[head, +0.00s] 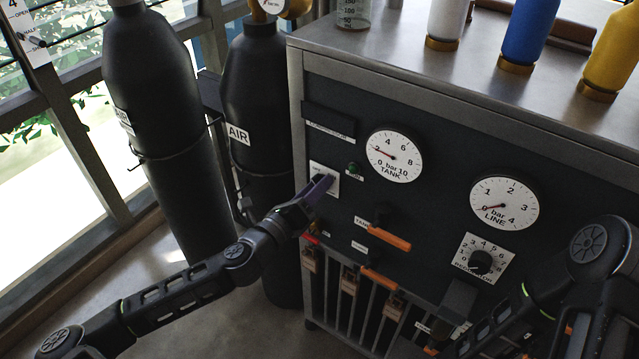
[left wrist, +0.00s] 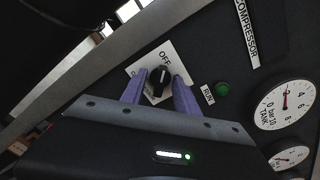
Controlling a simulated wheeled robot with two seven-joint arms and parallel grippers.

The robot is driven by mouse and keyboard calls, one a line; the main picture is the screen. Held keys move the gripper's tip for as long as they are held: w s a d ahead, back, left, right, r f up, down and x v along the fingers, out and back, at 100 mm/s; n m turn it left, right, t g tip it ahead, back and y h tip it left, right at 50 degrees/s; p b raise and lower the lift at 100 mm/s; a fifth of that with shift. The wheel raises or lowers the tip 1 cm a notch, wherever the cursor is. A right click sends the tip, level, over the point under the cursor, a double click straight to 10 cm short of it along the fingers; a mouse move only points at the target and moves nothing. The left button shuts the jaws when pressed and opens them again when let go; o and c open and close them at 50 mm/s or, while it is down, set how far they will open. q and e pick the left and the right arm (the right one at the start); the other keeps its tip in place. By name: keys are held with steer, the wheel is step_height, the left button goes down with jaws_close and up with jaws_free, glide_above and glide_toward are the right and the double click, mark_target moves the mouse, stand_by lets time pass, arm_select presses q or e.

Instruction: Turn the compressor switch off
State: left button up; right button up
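The compressor switch is a black knob (left wrist: 159,82) on a white plate in the left wrist view, with the word OFF at the plate's upper part. In the head view its white plate (head: 318,170) is on the dark panel's left side, and my gripper hides the knob. My left gripper (head: 326,182) is at the switch. In the left wrist view its two purple fingers (left wrist: 159,90) stand on either side of the knob, with small gaps seeming to show. A green RUN lamp (left wrist: 223,88) sits beside the plate. My right gripper (head: 455,308) is low at right, its fingers unclear.
The panel carries a tank gauge (head: 394,155), a line gauge (head: 504,203), a regulator dial (head: 480,262) and orange-handled valves (head: 389,238). Black air cylinders (head: 165,110) stand at left. Bottles, one blue (head: 528,30), stand on the cabinet top (head: 400,45).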

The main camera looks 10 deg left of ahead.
arm_select(q)
steer(key=v, duration=0.7)
stand_by(0.4)
steer(key=p+v, duration=0.6)
steer(key=v, duration=0.1)
steer(key=shift+s, duration=0.4)
steer(key=shift+f, duration=0.1)
